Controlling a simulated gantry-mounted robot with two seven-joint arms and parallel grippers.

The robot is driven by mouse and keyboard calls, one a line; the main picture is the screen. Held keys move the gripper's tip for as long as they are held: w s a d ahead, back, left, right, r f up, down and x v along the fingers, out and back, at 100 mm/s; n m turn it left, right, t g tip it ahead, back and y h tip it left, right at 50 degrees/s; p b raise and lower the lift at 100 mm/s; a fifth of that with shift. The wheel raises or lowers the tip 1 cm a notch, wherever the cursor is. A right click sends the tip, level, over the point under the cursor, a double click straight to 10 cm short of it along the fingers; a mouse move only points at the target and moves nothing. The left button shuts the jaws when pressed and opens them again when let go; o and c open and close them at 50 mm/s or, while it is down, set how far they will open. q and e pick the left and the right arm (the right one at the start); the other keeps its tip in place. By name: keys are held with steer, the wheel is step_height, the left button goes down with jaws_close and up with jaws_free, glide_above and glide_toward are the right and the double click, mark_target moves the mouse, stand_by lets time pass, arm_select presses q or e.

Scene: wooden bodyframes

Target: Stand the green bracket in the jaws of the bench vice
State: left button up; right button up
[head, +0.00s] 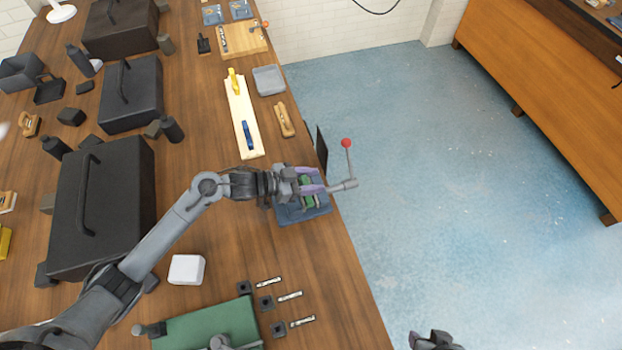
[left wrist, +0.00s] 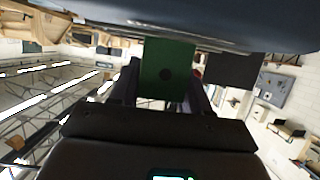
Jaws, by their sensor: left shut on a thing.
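The blue bench vice (head: 290,214) is at the right edge of the wooden table in the head view, with a grey handle ending in a red ball (head: 346,143). My left gripper (head: 314,181) reaches over the vice from the left, its purple-tipped fingers shut on the green bracket (head: 308,203). In the left wrist view the green bracket (left wrist: 167,68) shows as a plate with a dark round hole, between the fingers and close to a dark blue body. I cannot tell whether it touches the vice jaws. My right gripper (head: 435,340) is only partly visible at the bottom edge.
A cream board (head: 246,143) with yellow and blue tools, a wooden plane (head: 284,119) and a grey tray (head: 268,80) lie beyond the vice. Black toolboxes (head: 107,200) line the left. A green mat (head: 210,328) is at the front. Open floor lies right of the table.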

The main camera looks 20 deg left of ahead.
arm_select(q)
steer(key=o, duration=1.2)
steer(key=shift+r, duration=0.15)
steer(key=v, duration=1.2)
steer(key=s+d+f+n+g+y, duration=0.1)
steer(key=s+f+n+y, duration=0.1)
steer(key=s, duration=0.4)
steer(key=s+f+n+g+y, duration=0.2)
steer(key=s+n+y, duration=0.1)
steer(key=s, duration=0.4)
steer(key=s+d+f+n+g+y, duration=0.1)
steer(key=s+f+n+g+y, duration=0.1)
steer(key=s+y, duration=0.3)
steer(key=shift+s+d+f+n, duration=0.1)
steer(key=shift+s+d+n, duration=0.15)
steer(key=shift+s, duration=0.25)
steer(key=shift+s+d+f+n, duration=0.1)
steer(key=shift+s+n, duration=0.15)
steer(key=shift+s, duration=0.2)
